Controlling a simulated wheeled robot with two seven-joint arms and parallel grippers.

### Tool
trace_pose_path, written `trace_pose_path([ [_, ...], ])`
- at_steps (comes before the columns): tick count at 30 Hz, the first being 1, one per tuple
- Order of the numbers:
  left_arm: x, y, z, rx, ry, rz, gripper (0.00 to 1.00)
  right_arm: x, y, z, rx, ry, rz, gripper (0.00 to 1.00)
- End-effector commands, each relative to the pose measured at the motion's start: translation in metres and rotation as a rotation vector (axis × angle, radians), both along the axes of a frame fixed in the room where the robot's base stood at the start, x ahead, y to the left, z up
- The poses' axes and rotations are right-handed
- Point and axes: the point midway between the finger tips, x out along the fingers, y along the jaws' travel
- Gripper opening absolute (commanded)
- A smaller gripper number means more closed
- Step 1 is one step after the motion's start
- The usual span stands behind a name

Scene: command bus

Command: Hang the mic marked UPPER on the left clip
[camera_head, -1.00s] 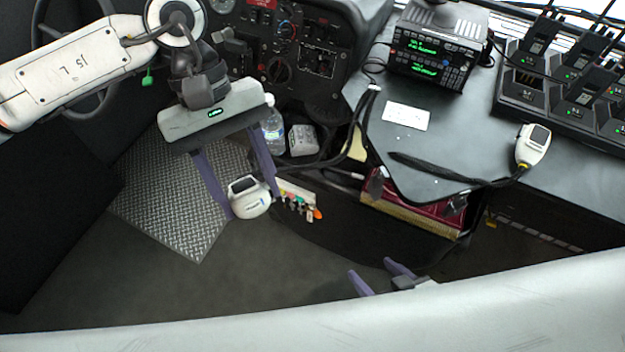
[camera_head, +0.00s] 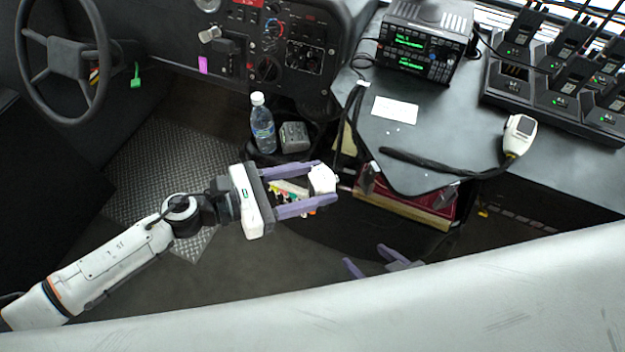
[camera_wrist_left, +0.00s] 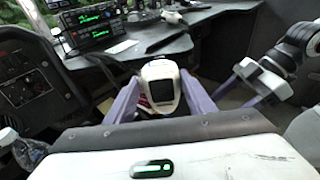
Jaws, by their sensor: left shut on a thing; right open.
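A white handheld mic with a dark face (camera_head: 322,180) is held between the tips of my left gripper (camera_head: 326,183), in front of the counter's lower edge. The mic also shows in the left wrist view (camera_wrist_left: 160,86); its marking is not legible. A second white mic (camera_head: 519,136) lies on the counter at right, with a black cord. Two small dark clip-like pieces sit at the counter's front edge, a left one (camera_head: 374,170) and a right one (camera_head: 446,193); the held mic is left of both, apart from them. My right gripper (camera_head: 366,257) is open and empty at the bottom.
A red binder-like object (camera_head: 410,198) sits under the counter edge. A water bottle (camera_head: 262,128) and a grey box (camera_head: 294,137) stand behind my left gripper. A radio (camera_head: 425,45) and a charger rack (camera_head: 560,85) stand on the counter. A white card (camera_head: 395,109) lies there.

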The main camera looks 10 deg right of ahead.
Motion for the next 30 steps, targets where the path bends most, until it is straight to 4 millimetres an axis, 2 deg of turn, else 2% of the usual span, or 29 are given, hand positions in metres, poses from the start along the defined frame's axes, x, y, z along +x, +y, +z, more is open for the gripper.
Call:
trace_pose_path([
  [5, 0.002, -0.006, -0.003, -0.007, -0.002, 0.009, 0.36, -0.002, 0.0, -0.003, 0.0, 0.004, 0.0, 0.61],
  [30, 0.015, -0.069, -0.026, -0.006, -0.002, 0.005, 0.36, -0.003, 0.0, -0.025, -0.002, 0.012, 0.002, 0.61],
])
